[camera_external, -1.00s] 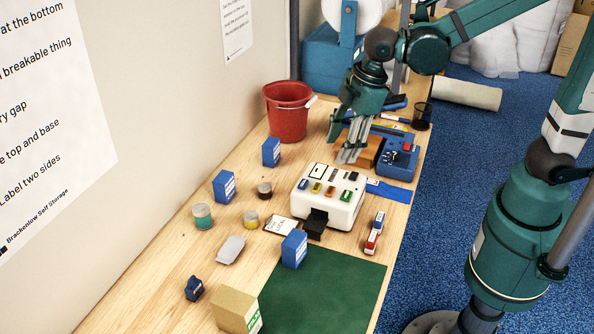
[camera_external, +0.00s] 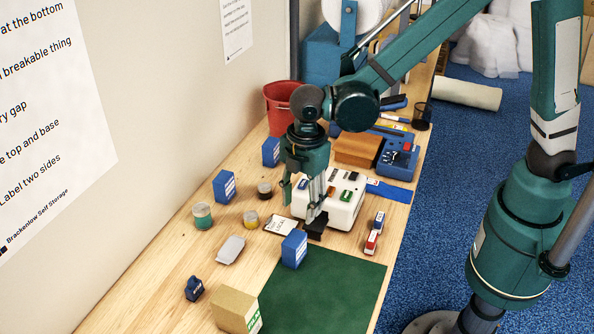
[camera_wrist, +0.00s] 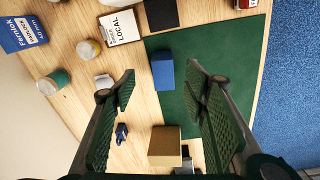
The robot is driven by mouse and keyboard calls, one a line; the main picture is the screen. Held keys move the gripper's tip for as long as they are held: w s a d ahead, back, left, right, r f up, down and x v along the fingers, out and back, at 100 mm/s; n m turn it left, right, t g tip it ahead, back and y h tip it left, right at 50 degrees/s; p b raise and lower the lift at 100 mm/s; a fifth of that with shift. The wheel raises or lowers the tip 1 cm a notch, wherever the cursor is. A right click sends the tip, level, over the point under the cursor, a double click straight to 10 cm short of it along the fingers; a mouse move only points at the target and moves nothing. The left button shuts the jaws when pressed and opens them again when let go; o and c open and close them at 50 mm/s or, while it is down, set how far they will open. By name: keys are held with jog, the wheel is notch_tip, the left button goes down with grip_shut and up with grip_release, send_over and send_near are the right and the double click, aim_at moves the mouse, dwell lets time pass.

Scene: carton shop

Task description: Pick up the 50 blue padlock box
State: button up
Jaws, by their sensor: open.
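Three similar blue boxes stand on the bench. One blue box (camera_external: 294,249) is at the green mat's back left corner; in the wrist view this box (camera_wrist: 163,70) appears between my fingers, its top plain. A second blue box (camera_external: 224,186) is near the wall; a box in the wrist view's top left corner (camera_wrist: 22,32) reads "Fernlok" and "40 mm". A third blue box (camera_external: 271,152) stands farther back. I cannot read a 50 on any box. My gripper (camera_external: 313,217) is open and empty, pointing down above the black tray, just behind the box at the mat.
The white machine (camera_external: 330,198) with its black front tray (camera_external: 316,228) is close by my gripper.

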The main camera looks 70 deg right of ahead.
aim_at(294, 238)
jog(key=shift+n+g, duration=0.3)
jog(key=shift+n, duration=0.4)
jog(key=a+f, duration=0.1)
jog(key=f, duration=0.1)
jog(key=a+f, duration=0.1)
jog(key=a, duration=0.1)
jog(key=shift+w+a+f, duration=0.2)
jog(key=shift+a+f, duration=0.05)
jog(key=shift+f, duration=0.15)
jog(key=shift+f, duration=1.3)
jog(key=shift+d+f+p, duration=0.1)
jog(key=shift+f+p, duration=0.3)
jog(key=shift+f, duration=2.2)
jog(key=shift+c, duration=0.3)
jog(key=c, duration=1)
